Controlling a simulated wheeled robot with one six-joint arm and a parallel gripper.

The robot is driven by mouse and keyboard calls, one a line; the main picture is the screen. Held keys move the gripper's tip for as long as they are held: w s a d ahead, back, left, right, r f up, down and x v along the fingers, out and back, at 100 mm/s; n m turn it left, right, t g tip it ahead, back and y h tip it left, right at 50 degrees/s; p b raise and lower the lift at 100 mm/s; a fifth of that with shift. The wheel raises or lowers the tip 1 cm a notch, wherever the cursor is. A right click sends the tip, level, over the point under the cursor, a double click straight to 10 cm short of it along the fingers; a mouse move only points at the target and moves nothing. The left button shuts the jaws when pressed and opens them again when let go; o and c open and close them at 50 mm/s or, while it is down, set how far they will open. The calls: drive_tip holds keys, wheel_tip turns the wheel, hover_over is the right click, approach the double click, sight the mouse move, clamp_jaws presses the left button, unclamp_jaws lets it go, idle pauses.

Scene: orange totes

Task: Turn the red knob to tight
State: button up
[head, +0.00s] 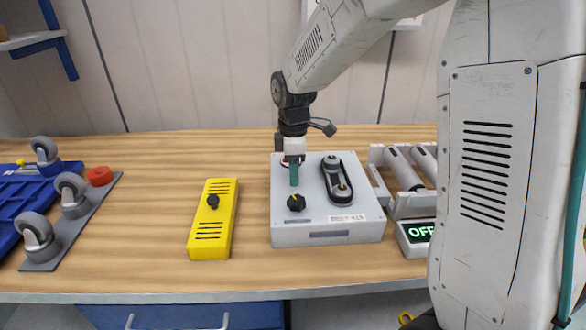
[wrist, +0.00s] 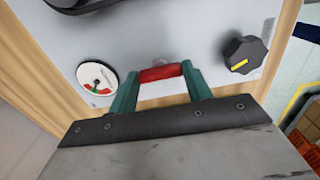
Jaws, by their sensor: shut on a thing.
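The red knob (wrist: 160,73) shows in the wrist view on the top of a light grey box (head: 350,225). My gripper (wrist: 160,82) has its two green fingers on either side of the knob, shut on it. In the head view my gripper (head: 294,178) points down over the left part of the box and hides the red knob. A round dial (wrist: 97,78) with red and green sectors lies left of the knob in the wrist view. Its needle is small and hard to read.
A black knob with a yellow mark (wrist: 245,55) sits close by on the box, nearer the front in the head view (head: 296,203). A belt on pulleys (head: 337,180) is to the right. A yellow box (head: 222,235), rollers (head: 400,165) and an OFF display (head: 419,232) flank the box.

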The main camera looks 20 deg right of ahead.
drive_tip(key=shift+m, duration=0.3)
drive_tip(key=m, duration=0.3)
drive_tip(key=shift+m, duration=0.3)
drive_tip(key=m, duration=0.4)
drive_tip(key=shift+m, duration=0.3)
drive_tip(key=m, duration=0.4)
drive_tip(key=shift+w+r+m, duration=0.1)
drive_tip(key=shift+m, duration=2.4)
drive_tip(key=o, duration=1)
